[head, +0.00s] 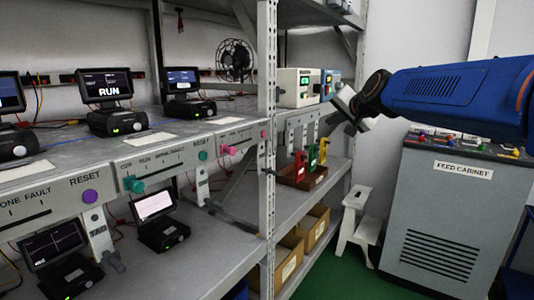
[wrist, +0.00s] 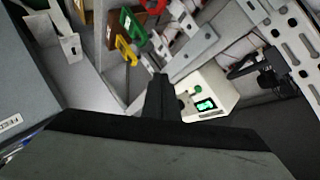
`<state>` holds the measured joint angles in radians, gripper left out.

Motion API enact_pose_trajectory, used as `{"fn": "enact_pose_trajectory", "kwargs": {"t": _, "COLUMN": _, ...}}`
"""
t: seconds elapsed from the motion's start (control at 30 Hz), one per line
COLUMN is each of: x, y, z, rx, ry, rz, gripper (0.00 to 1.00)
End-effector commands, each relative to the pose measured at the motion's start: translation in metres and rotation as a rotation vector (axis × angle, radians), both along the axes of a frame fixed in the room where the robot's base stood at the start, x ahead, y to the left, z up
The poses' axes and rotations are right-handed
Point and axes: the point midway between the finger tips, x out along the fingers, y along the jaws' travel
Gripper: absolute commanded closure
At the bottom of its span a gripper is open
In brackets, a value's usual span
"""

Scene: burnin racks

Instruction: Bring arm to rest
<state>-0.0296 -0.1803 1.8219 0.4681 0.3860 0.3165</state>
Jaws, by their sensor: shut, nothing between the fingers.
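My blue arm (head: 440,88) reaches in from the right edge of the head view, roughly level. My gripper (head: 346,108) is at its left end, just right of the rack's front post and close to the white instrument (head: 296,88). In the wrist view my gripper (wrist: 161,92) shows as dark shut fingers with nothing between them. The instrument with its lit green display (wrist: 207,104) lies just right of the fingertips there. Whether the gripper touches anything cannot be told.
The metal rack (head: 267,120) holds monitors, including one reading RUN (head: 107,88). A brown bin (head: 300,177) with coloured lockout pieces sits below my gripper. The grey feed cabinet (head: 437,215) stands under my arm. A white step stool (head: 358,222) stands between rack and cabinet on green floor.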

Motion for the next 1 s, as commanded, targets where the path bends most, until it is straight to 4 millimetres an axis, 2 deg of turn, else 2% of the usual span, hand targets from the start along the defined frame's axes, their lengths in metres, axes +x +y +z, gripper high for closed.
{"fn": "enact_pose_trajectory", "kwargs": {"t": 0.03, "x": -0.025, "y": -0.001, "z": -0.013, "rx": -0.038, "ry": 0.027, "rz": 0.019, "gripper": 1.0}}
{"fn": "enact_pose_trajectory", "kwargs": {"t": 0.37, "x": -0.179, "y": -0.013, "z": -0.119, "rx": -0.294, "ry": 0.239, "rz": 0.161, "gripper": 1.0}}
{"fn": "enact_pose_trajectory", "kwargs": {"t": 0.7, "x": -0.339, "y": -0.04, "z": -0.241, "rx": -0.533, "ry": 0.47, "rz": 0.308, "gripper": 1.0}}
{"fn": "enact_pose_trajectory", "kwargs": {"t": 0.83, "x": -0.389, "y": -0.051, "z": -0.281, "rx": -0.604, "ry": 0.548, "rz": 0.355, "gripper": 1.0}}
{"fn": "enact_pose_trajectory", "kwargs": {"t": 0.9, "x": -0.409, "y": -0.055, "z": -0.297, "rx": -0.632, "ry": 0.58, "rz": 0.374, "gripper": 1.0}}
{"fn": "enact_pose_trajectory", "kwargs": {"t": 1.0, "x": -0.427, "y": -0.059, "z": -0.312, "rx": -0.656, "ry": 0.61, "rz": 0.392, "gripper": 1.0}}
